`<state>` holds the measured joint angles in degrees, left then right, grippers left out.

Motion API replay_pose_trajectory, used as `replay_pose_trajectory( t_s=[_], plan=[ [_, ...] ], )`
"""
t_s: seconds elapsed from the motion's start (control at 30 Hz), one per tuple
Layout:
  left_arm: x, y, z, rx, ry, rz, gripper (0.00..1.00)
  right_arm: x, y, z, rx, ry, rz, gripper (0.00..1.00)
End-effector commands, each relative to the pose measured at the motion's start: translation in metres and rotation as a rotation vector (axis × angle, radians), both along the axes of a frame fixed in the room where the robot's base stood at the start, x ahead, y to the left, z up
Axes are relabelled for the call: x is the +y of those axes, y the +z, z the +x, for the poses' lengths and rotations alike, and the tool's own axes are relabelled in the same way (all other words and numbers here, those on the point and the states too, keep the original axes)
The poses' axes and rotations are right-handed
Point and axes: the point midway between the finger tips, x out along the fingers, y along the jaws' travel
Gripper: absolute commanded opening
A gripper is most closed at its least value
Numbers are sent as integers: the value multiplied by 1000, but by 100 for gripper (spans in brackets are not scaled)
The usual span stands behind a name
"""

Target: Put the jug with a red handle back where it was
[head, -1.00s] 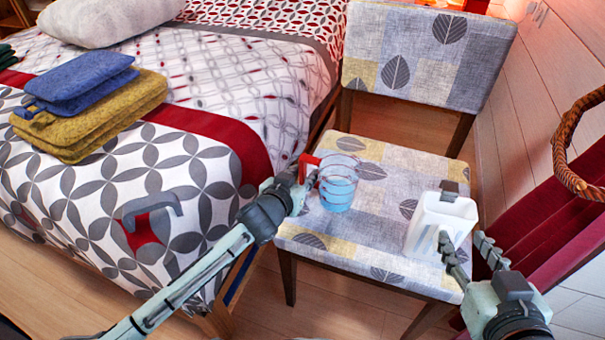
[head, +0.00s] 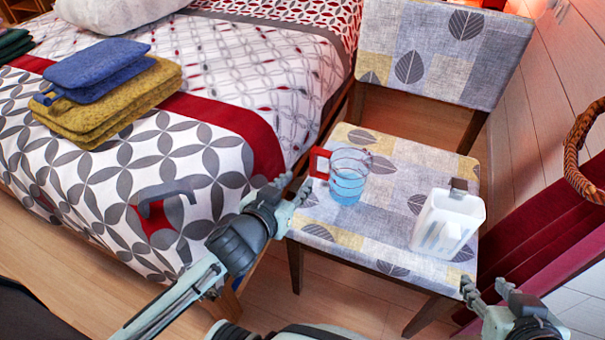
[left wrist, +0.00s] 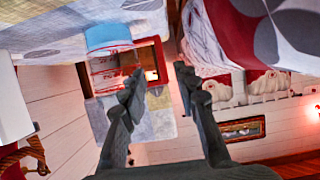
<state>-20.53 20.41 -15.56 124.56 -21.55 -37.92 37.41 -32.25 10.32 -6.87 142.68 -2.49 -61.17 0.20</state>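The clear jug with a red handle (head: 348,180), blue in its lower part, stands upright on the chair seat (head: 372,225), its handle toward the bed. My left gripper (head: 292,190) is open and empty, just left of and below the handle, apart from it. My right gripper (head: 486,290) is open and empty at the seat's front right, apart from the white jug.
The bed (head: 225,140) is left, with folded blue and yellow cloths (head: 105,85). A wicker handle (head: 582,150) and dark red cloth (head: 530,230) are at right.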

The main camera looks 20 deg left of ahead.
Motion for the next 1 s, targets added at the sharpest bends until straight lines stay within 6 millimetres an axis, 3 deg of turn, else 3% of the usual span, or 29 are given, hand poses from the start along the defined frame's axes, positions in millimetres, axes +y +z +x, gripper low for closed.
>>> replay_pose_trajectory(
  t_s=[0.13,0.3,0.43,1.0],
  plan=[
    [3,5,-20,47,10,20,31,-3,-2,-2,15,-5,-5,40],
    [7,7,-72,231,-36,105,31,-3,-3,-2,16,-5,-6,40],
    [4,9,-100,318,-101,151,31,-3,-3,-2,16,-5,-6,40],
    [3,9,-104,333,-120,164,31,-2,-2,-2,15,-4,-5,40]
  ],
)
